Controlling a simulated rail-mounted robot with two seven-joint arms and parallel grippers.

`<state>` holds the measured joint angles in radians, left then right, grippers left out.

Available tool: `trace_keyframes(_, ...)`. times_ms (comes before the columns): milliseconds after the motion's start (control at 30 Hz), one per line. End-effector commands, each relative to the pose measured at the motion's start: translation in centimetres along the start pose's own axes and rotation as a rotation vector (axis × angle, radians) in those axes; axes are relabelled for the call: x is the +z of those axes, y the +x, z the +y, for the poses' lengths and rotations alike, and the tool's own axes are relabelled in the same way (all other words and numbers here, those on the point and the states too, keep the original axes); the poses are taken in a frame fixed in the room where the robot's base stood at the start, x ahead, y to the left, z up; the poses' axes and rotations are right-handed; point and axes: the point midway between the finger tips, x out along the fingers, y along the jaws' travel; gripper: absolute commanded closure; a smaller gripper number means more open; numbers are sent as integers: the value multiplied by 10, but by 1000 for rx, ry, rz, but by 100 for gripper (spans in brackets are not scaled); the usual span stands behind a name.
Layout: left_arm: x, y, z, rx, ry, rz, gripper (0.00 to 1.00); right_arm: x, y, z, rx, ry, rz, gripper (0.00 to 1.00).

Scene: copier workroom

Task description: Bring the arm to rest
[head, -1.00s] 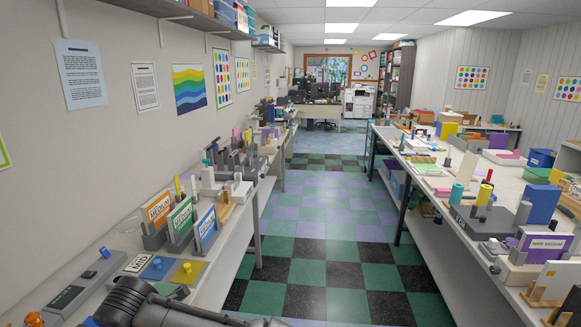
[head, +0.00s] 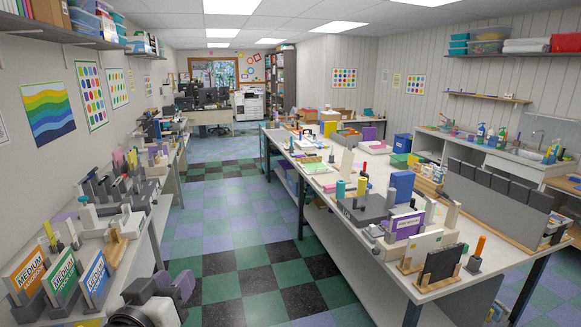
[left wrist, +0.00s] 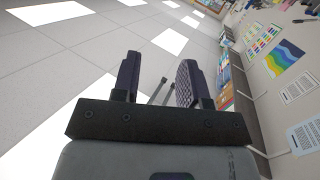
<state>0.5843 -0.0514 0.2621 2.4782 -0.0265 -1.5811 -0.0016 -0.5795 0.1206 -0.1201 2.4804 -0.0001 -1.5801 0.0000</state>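My left gripper (head: 176,285) shows low in the head view, left of centre, over the aisle floor beside the left bench (head: 152,236). In the left wrist view its two dark fingers (left wrist: 160,84) stand apart, with a clear gap and nothing held between them. That view looks up, with the ceiling and its light panels behind the fingers. My right gripper is not in view.
The left bench holds orange, green and blue sign cards (head: 62,278) near the gripper. The long right table (head: 325,181) carries many boxes and stands. The checkered aisle floor (head: 235,235) between them is clear. A sink counter (head: 500,150) stands at the right.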

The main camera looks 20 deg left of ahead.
Motion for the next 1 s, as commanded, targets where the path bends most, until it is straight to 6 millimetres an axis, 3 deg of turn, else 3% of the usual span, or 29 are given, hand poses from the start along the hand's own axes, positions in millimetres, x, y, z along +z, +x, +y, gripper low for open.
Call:
trace_keyframes(33,20,0,14,29,59,-75,60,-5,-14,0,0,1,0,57)
trace_keyframes(100,54,-2,28,66,129,-170,60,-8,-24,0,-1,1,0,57)
trace_keyframes(267,138,-25,47,127,260,-397,60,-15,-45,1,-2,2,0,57)
trace_keyframes(500,248,-101,44,193,386,-742,60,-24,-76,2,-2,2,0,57)
trace_keyframes(700,300,-171,17,186,425,-970,60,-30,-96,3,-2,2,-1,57)
trace_keyframes(833,318,-206,4,178,433,-1069,60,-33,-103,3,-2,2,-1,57)
trace_keyframes(1000,329,-230,-3,174,433,-1136,60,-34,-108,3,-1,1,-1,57)
